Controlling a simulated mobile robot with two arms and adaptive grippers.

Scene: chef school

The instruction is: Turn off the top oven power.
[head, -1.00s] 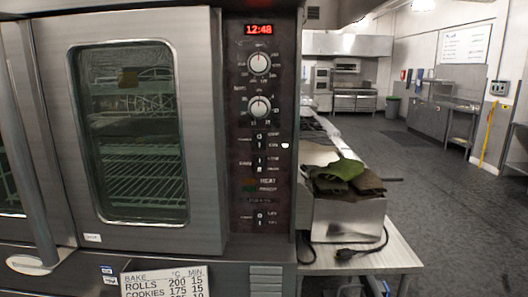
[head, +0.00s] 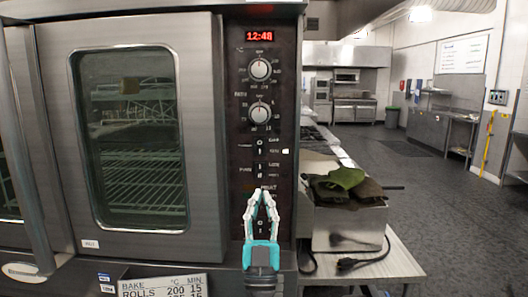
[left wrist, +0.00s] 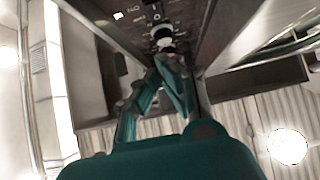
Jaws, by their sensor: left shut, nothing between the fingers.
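The top oven (head: 30,80) fills the left of the head view, its glass door closed. Its dark control panel (head: 235,130) has a lit red clock display (head: 260,36) reading 12:48, an upper dial (head: 260,69), a lower dial (head: 259,112) and several small rocker switches (head: 260,146) below them. My left gripper (head: 262,194) points up in front of the lower panel, fingertips together and empty, hiding the lowest switch area. Contact with the panel cannot be told. In the left wrist view, the shut fingers (left wrist: 163,60) point toward the panel and a pale dial (left wrist: 163,42).
Right of the oven, a metal container (head: 345,228) with dark and green cloths (head: 346,180) stands on a steel table (head: 390,264) beside a black cord. A baking-times card (head: 160,285) is below the door. Open floor (head: 440,230) lies to the right.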

